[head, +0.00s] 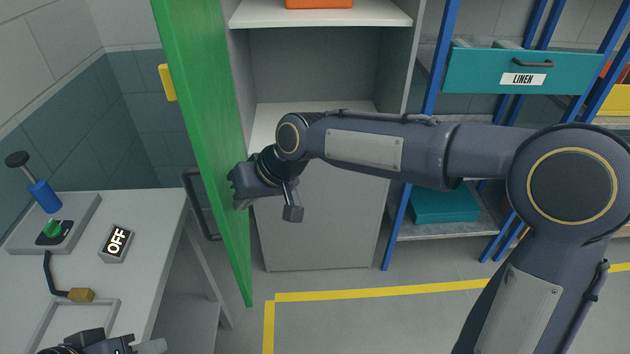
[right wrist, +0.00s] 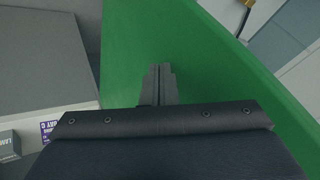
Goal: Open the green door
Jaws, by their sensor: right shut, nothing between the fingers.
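The green door (head: 205,130) stands swung open on the left side of a grey cabinet (head: 318,220), whose shelves are exposed. A yellow piece (head: 167,83) is on the door's left edge, and a dark bar handle (head: 194,200) shows on its outer side. My right gripper (head: 236,188) is shut and empty, at the door's inner face; I cannot tell whether it touches. In the right wrist view the shut fingers (right wrist: 161,84) point at the green door surface (right wrist: 215,75). My left gripper (head: 110,345) shows only partly at the bottom left edge; its fingers are unclear.
A grey table (head: 160,215) on the left holds an OFF sign (head: 116,242), a green-knobbed switch box and a blue-handled lever (head: 44,195). Blue racks with a teal LINEN drawer (head: 522,70) stand right. An orange box is on the cabinet shelf. Yellow-lined floor (head: 400,290) is open.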

